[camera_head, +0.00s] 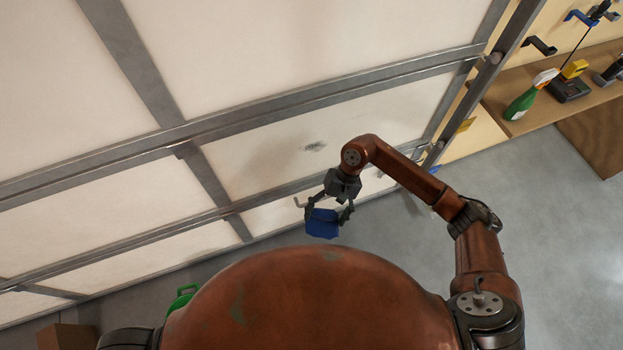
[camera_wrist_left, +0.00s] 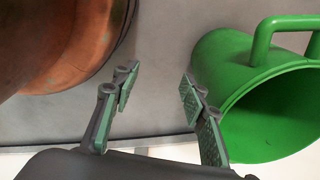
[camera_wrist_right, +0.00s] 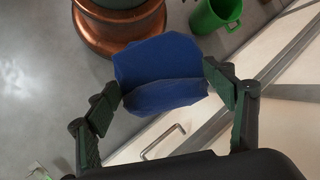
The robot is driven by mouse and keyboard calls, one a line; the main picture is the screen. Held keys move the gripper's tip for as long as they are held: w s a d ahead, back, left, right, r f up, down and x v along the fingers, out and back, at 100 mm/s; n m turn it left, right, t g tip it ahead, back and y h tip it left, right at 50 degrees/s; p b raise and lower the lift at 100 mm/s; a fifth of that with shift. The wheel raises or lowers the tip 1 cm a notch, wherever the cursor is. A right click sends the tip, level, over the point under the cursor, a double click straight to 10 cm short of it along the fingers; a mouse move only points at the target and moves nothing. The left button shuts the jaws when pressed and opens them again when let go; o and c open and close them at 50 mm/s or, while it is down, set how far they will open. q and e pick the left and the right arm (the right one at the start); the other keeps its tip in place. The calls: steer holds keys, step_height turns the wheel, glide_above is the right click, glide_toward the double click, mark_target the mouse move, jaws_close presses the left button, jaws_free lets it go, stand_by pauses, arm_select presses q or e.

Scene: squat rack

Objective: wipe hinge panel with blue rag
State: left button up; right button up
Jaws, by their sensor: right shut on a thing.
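The blue rag (camera_head: 322,226) hangs in my right gripper (camera_head: 327,208), in front of the lower part of the pale panelled door. In the right wrist view the rag (camera_wrist_right: 158,60) sits bunched between the two fingers, which are shut on it. A dark smudge (camera_head: 314,147) marks a white door panel (camera_head: 270,120) above the gripper. The rag is apart from the smudge. I cannot tell whether the rag touches the door. My left gripper (camera_wrist_left: 157,90) is open and empty in the left wrist view, beside a green container; it is hidden in the head view.
The green container (camera_wrist_left: 235,85) stands on the grey floor near the door. A metal handle (camera_wrist_right: 165,143) projects from the door near the rag. A wooden shelf (camera_head: 590,100) at the right holds a green spray bottle (camera_head: 529,96) and tools. The floor (camera_head: 560,240) at right is clear.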

steer(key=w+a+f+m+t+y+b, duration=0.1)
steer(key=w+a+f+y+b, duration=0.1)
steer(key=a+f+y+b, duration=0.4)
steer(key=m+t+y+b, duration=0.2)
steer(key=m+t+b, duration=0.7)
steer(key=t+b, duration=0.7)
glide_toward(297, 154)
steer(key=shift+a+t+p, duration=0.5)
steer(key=shift+a+p, duration=0.1)
steer(key=shift+a, duration=0.9)
arm_select(q)
steer(key=w+d+f+g, duration=0.1)
steer(key=w+f, duration=0.5)
steer(key=shift+w+d+f+n, duration=0.25)
steer(key=shift+d+f+n, duration=0.05)
steer(key=shift+d, duration=0.1)
arm_select(e)
steer(key=shift+w+a, duration=0.15)
steer(key=shift+w, duration=0.5)
steer(key=shift+w+a, duration=0.15)
steer(key=shift+w, duration=0.5)
steer(key=shift+w+a, duration=0.3)
steer(key=shift+w, duration=0.5)
arm_select(q)
steer(key=shift+s, duration=0.15)
